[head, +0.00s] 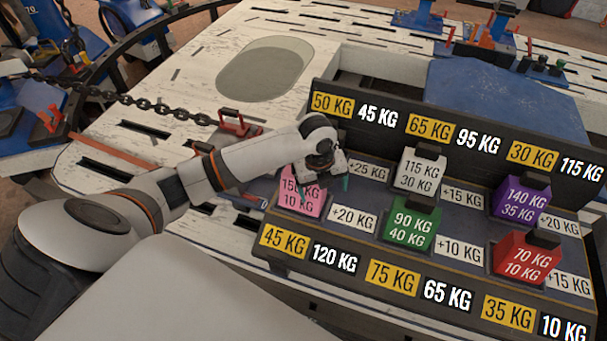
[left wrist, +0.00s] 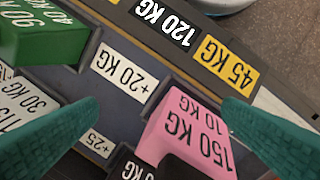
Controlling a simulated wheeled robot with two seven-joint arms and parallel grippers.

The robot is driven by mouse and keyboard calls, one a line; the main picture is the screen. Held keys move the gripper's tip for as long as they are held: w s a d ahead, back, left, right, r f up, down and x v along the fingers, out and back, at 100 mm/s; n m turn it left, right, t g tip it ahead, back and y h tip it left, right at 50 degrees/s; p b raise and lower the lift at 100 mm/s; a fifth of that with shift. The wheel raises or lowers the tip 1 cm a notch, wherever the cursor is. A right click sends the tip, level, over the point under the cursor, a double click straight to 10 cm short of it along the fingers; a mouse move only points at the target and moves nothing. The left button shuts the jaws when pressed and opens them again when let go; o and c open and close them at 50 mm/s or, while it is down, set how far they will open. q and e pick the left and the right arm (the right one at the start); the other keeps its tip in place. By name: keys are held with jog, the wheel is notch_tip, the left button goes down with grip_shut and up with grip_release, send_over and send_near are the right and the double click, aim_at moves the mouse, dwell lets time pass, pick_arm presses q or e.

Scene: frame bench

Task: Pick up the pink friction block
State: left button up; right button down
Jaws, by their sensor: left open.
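The pink friction block (head: 300,207), marked 150 KG and 10 KG, sits at the left end of the dark block rack. My left gripper (head: 322,184) is over it in the head view and hides part of its top. In the left wrist view, the pink block (left wrist: 187,130) shows between the two teal fingers of my open left gripper (left wrist: 160,108), nearer the right finger. A black part on the block is partly cut off at the bottom edge. I cannot tell whether the fingers touch the block. My right gripper is not in view.
Beside it in the rack are a white block (head: 420,172), a green block (head: 408,228), a purple block (head: 520,203) and a red block (head: 525,262). The rack's labelled back panel (head: 390,120) rises behind. A red-handled piece (head: 238,124) with a chain lies left.

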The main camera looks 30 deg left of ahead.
pick_arm(q)
jog(key=w+a+r+m+g+y, duration=0.1)
jog(key=w+a+r+m, duration=0.2)
jog(key=a+r+m, duration=0.6)
jog(key=f, duration=0.3)
jog(key=f+n, duration=0.1)
jog(key=f, duration=0.3)
jog(key=d+f+n, duration=0.1)
jog(key=f, duration=0.3)
jog(key=shift+w+b, duration=0.1)
jog(key=shift+b, duration=0.3)
jog(key=shift+c, duration=0.6)
jog(key=shift+w+r, duration=0.1)
grip_shut()
